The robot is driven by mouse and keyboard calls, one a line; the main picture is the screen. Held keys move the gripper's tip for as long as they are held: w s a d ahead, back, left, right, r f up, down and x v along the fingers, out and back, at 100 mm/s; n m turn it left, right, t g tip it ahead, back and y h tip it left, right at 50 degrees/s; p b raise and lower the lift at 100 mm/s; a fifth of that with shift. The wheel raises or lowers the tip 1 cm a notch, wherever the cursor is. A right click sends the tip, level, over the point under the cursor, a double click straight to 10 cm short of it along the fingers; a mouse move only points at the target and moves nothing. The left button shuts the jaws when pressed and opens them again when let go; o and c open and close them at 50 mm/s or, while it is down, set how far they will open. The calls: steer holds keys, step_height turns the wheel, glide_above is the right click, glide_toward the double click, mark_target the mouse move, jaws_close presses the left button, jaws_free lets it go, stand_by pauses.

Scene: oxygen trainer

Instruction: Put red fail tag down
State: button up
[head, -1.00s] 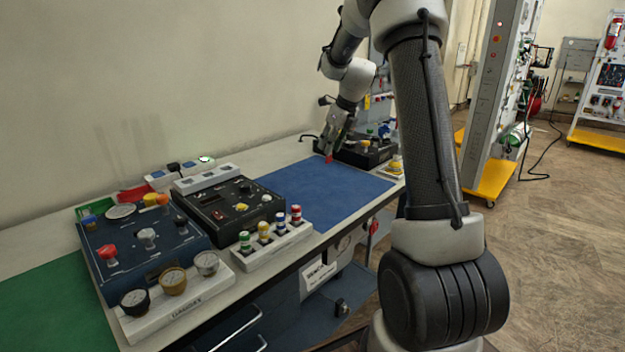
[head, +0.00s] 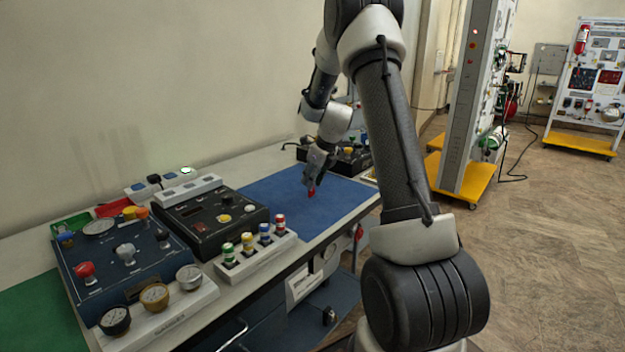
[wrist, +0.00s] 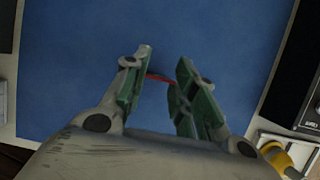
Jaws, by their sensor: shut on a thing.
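My gripper (head: 313,183) is over the blue mat (head: 283,200) in the head view, pointing down. It is shut on the red fail tag (head: 312,191), a small red piece showing below the fingertips. In the wrist view, my gripper (wrist: 163,82) has its green-padded fingers on either side of the thin red tag (wrist: 158,77), seen nearly edge-on. The blue mat (wrist: 215,40) fills the space behind them. The tag appears low over the mat; I cannot tell whether it touches. Much of the tag is hidden by the fingers.
A black trainer box (head: 213,217) and a white rack of coloured-band cylinders (head: 254,251) stand left of the mat. Another black unit (head: 350,158) stands behind it. A red patch (head: 113,207) lies at the back left. Most of the mat is clear.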

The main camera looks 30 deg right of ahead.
steer(key=shift+f, duration=0.15)
steer(key=o, duration=0.7)
steer(key=v, duration=1.2)
steer(key=s+a+r+n, duration=0.7)
steer(key=s+r+n, duration=0.2)
steer(key=s+n, duration=0.25)
steer(key=s+a+n, duration=0.2)
steer(key=s+n, duration=0.8)
steer(key=s, duration=0.2)
steer(key=s+a+n+h, duration=0.1)
steer(key=s+a+n, duration=0.2)
steer(key=s+n, duration=0.7)
steer(key=shift+s+f+h, duration=0.3)
steer(key=shift+s+f, duration=0.15)
steer(key=shift+s, duration=0.4)
